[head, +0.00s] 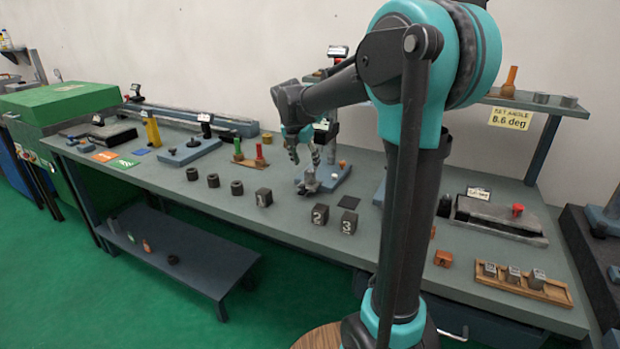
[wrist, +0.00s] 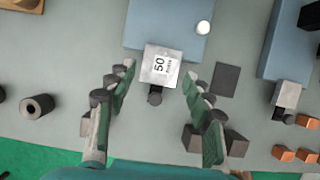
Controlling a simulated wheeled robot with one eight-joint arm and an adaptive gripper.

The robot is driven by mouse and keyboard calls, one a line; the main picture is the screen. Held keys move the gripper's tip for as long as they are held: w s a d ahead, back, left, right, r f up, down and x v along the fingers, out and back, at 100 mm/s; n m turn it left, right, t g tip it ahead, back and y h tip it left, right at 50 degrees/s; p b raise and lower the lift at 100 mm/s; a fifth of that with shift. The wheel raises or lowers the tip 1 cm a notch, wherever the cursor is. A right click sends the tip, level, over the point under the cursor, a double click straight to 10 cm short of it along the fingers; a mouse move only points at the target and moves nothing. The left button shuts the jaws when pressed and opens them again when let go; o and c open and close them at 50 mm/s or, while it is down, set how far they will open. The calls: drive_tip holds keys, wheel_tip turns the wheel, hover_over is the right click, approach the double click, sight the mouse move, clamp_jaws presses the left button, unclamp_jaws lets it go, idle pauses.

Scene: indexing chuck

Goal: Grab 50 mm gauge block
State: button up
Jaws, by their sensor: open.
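The 50 mm gauge block (wrist: 161,66) is a light grey metal block with "50" printed on its upward face. In the head view the block (head: 309,181) sits below my gripper (head: 304,154). My gripper is open and empty, pointing down. In the wrist view its two fingers (wrist: 158,76) stand left and right of the block, with gaps on both sides.
A dark square pad (wrist: 225,80) lies right of the block. Dark numbered cubes 2 (head: 320,214) and 3 (head: 348,222) stand on the near side, partly behind my right finger in the wrist view. Dark rings (wrist: 38,107) lie left. A wooden tray (head: 566,297) holds blocks at right.

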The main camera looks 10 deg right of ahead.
sight(310, 170)
drive_tip(key=shift+s+d+x, duration=0.1)
drive_tip(key=shift+x, duration=1.35)
drive_tip(key=shift+s+d+x, duration=0.1)
drive_tip(key=shift+s+x, duration=0.05)
drive_tip(key=shift+x, duration=1.3)
drive_tip(key=shift+c, duration=0.3)
clamp_jaws()
